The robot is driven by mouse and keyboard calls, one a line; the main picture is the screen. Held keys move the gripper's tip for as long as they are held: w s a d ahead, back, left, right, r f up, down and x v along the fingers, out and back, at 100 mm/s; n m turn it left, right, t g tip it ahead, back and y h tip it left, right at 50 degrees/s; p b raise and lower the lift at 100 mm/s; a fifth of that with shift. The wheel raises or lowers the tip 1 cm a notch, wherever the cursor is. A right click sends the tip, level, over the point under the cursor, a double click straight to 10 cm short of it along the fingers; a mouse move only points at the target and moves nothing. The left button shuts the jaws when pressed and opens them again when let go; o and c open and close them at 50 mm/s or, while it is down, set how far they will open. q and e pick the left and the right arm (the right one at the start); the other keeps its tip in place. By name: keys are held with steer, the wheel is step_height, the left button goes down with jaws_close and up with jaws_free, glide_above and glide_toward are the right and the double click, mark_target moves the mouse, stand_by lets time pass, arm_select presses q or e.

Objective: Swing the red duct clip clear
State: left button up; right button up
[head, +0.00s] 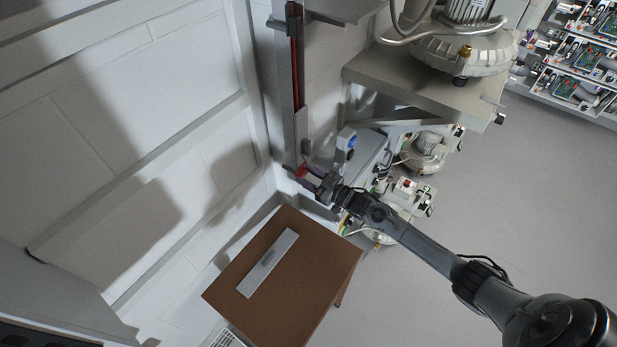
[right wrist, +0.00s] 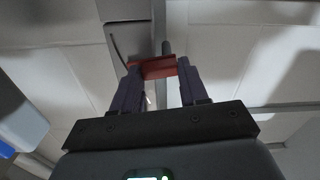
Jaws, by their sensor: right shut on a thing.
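The red duct clip (right wrist: 152,68) lies between the fingertips of my right gripper (right wrist: 160,75) in the right wrist view. A grey rod or duct end shows just beyond it. In the head view the red clip (head: 308,176) is small, at the lower end of the tall grey duct (head: 289,110) with a red strip on the wall. My right gripper (head: 318,183) reaches it from the lower right and is shut on it. The fingers hide part of the clip. My left gripper is not in view.
A brown table (head: 300,290) with a flat grey bar (head: 267,263) stands below. A shelf with a blower (head: 462,50) juts out at upper right. More blowers (head: 425,150) and a grey box with a blue knob (head: 348,143) sit close right of the clip. Open floor lies at right.

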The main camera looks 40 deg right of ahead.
steer(key=n+b, duration=0.1)
steer(key=n, duration=0.3)
steer(key=shift+a+r, duration=0.1)
steer(key=n, duration=0.4)
steer(key=shift+a+r+b, duration=0.1)
steer(key=shift+b, duration=0.3)
steer(key=n+b, duration=0.1)
steer(key=n, duration=0.2)
steer(key=shift+s+a+n, duration=0.1)
steer(key=shift+n, duration=0.2)
steer(key=n, duration=0.2)
steer(key=n+b, duration=0.1)
steer(key=n, duration=0.1)
steer(key=shift+a+r+n, duration=0.15)
steer(key=shift+a+n, duration=0.05)
steer(key=shift+n, duration=0.1)
steer(key=o, duration=1.1)
steer(key=shift+c, duration=0.2)
steer(key=shift+s, duration=0.15)
